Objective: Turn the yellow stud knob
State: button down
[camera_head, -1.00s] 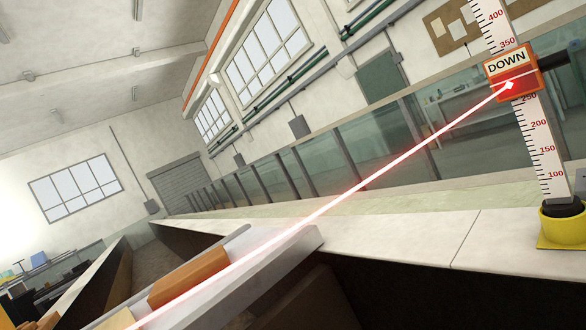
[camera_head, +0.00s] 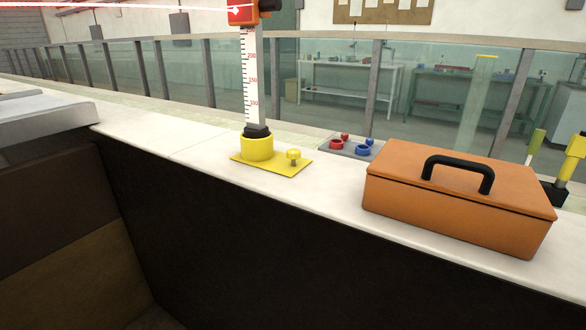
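The yellow stud knob (camera_head: 293,155) is a small round-topped knob on a short stem. It stands upright on a flat yellow base plate (camera_head: 272,166) on the white ledge. To its left on the same plate is a yellow collar (camera_head: 257,148) with a black fitting, from which a white graduated staff (camera_head: 253,85) rises. An orange-red block (camera_head: 243,11) sits high on the staff, cut by the top edge. My gripper is not visible in this view, so its opening cannot be seen.
An orange toolbox (camera_head: 455,195) with a black handle stands on the white ledge (camera_head: 335,205), right of the knob. A grey tray (camera_head: 338,150) with red and blue parts lies behind. Glass panels line the back.

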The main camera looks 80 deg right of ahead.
aim_at(294, 155)
jog(key=k+j+z, duration=0.1)
jog(key=z, duration=1.35)
jog(key=k+l+z, duration=0.2)
jog(key=k, duration=0.3)
jog(key=i+j+z, duration=0.15)
jog(key=j, duration=0.15)
jog(key=i+j+z, duration=0.1)
jog(key=j, duration=0.25)
jog(key=i+j+z, duration=0.15)
jog(key=j, duration=0.2)
jog(key=i+j+z, duration=0.1)
jog(key=j, duration=0.25)
